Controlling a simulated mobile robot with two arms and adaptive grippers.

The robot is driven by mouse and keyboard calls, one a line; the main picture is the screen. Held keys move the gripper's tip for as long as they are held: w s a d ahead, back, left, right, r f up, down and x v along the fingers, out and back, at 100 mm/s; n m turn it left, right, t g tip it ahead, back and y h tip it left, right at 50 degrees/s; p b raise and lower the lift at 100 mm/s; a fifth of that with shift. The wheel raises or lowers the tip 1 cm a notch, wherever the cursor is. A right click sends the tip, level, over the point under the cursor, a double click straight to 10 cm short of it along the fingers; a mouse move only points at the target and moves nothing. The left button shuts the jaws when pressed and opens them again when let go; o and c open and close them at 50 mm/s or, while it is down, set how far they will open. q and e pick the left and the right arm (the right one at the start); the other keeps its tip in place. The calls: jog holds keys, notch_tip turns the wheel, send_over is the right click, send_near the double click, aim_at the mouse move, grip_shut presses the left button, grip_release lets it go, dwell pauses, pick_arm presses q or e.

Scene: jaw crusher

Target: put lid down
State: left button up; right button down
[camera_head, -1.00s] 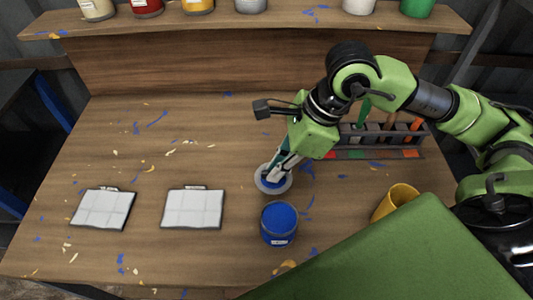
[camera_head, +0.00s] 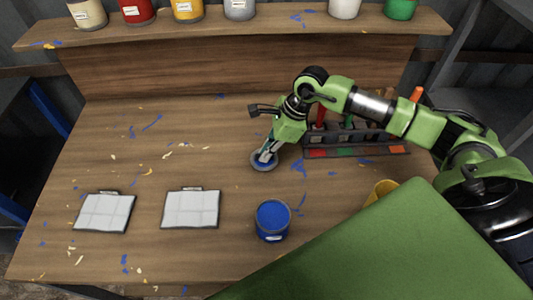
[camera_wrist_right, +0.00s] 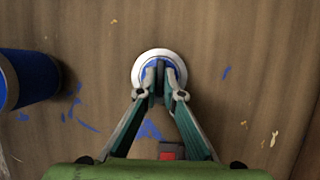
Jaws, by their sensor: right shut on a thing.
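The lid (camera_head: 258,166) is a small round disc with a grey-white rim and a blue middle, at the centre of the table. My right gripper (camera_head: 266,155) is shut on the lid from above. The right wrist view shows the lid (camera_wrist_right: 151,54) between the two fingertips (camera_wrist_right: 160,80). The lid is at or very near the table top; I cannot tell whether it touches. The blue paint can (camera_head: 272,220) stands open in front of the lid; it also shows at the left of the right wrist view (camera_wrist_right: 28,78). My left gripper is not in view.
Two white tile panels (camera_head: 104,212) (camera_head: 191,208) lie at the left. A tool rack (camera_head: 355,150) stands right of the gripper, and a yellow cup (camera_head: 381,190) is partly hidden by my green body. Several paint cans line the back shelf (camera_head: 290,26). The table's left-middle is clear.

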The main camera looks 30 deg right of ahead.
jog(key=shift+f, duration=0.85)
jog(key=shift+f+b, duration=0.25)
jog(key=shift+b, duration=0.05)
jog(key=c, duration=2.2)
grip_release()
jog(key=shift+r, duration=0.1)
jog(key=shift+r+p, duration=0.15)
jog(key=shift+p, duration=0.15)
jog(key=shift+b+v, duration=0.9)
jog(key=shift+v, duration=5.15)
